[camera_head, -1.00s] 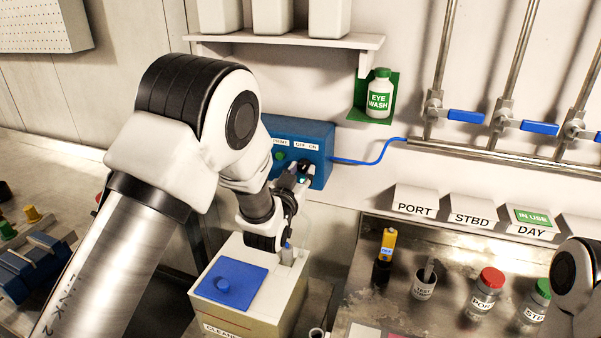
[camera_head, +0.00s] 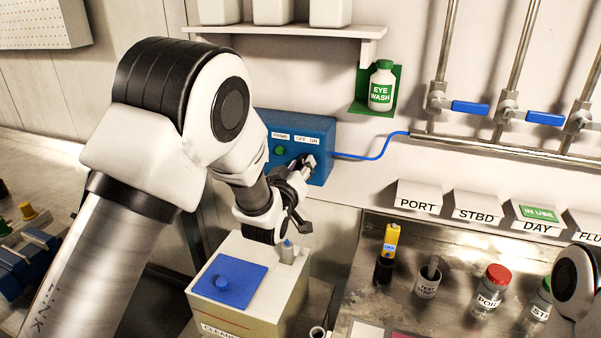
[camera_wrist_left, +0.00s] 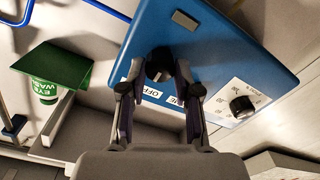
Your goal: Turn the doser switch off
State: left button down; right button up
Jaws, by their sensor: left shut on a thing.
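The doser is a blue box (camera_head: 322,137) on the wall, with PRIME and OFF/ON labels and a green button (camera_head: 280,150). It also shows in the left wrist view (camera_wrist_left: 225,45). Its black switch knob (camera_wrist_left: 160,66) sits between the fingertips of my left gripper (camera_wrist_left: 157,72), by the OFF label. In the head view, my left gripper (camera_head: 304,164) is at the box front under the OFF/ON label and covers the knob there. It is shut on the knob. I cannot read the knob's exact angle. My right gripper is out of view.
A white box with a blue lid (camera_head: 228,279) stands below my left gripper. An eye wash bottle (camera_head: 381,86) sits in a green holder right of the doser. A blue hose (camera_head: 372,156) runs from the doser.

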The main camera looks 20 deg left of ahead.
pick_arm(q)
jog(key=shift+n+b, duration=1.1)
jog(key=shift+n, duration=1.7)
jog(key=c, duration=1)
grip_release()
jog(key=shift+o, duration=0.9)
jog(key=shift+w+d, duration=0.15)
jog(key=shift+w, duration=0.05)
jog(key=shift+s, duration=0.1)
jog(key=s, duration=1.1)
jog(key=shift+s, duration=0.4)
